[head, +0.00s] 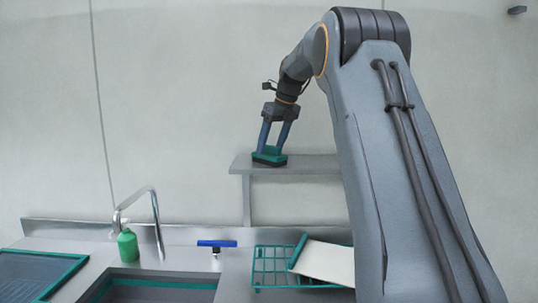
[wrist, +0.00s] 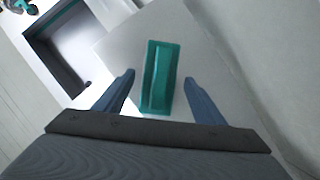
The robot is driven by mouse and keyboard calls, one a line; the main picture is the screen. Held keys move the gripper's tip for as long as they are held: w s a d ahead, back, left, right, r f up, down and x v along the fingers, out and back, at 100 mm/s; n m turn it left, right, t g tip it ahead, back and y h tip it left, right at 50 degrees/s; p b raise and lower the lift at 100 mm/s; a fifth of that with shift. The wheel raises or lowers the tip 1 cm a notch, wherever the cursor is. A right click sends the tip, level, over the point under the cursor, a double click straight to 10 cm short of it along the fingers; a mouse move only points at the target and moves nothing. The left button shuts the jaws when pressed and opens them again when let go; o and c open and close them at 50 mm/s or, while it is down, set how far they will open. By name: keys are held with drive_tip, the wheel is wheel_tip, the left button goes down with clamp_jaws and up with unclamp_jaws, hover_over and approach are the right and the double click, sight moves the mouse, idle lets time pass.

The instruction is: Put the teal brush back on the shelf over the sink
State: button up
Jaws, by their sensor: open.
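The teal brush (head: 270,157) lies on the left end of the grey shelf (head: 315,165) over the counter, dark side down. In the wrist view the brush (wrist: 161,77) shows as a long teal block on the pale shelf top (wrist: 212,85). My gripper (head: 272,150) is directly above the brush in the head view. In the wrist view my gripper (wrist: 158,80) is open, with a blue finger on each side of the brush and a gap between each finger and the brush.
The sink (head: 150,290) is below, with a curved tap (head: 155,215) and a green bottle (head: 128,245). A blue-handled valve (head: 216,244) stands on the counter. A teal rack (head: 270,268) holds a white board (head: 325,263). A teal-rimmed basin (head: 35,278) is at left.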

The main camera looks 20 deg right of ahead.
drive_tip(key=b+v, duration=0.2)
drive_tip(key=v, duration=0.7)
drive_tip(key=shift+a, duration=0.1)
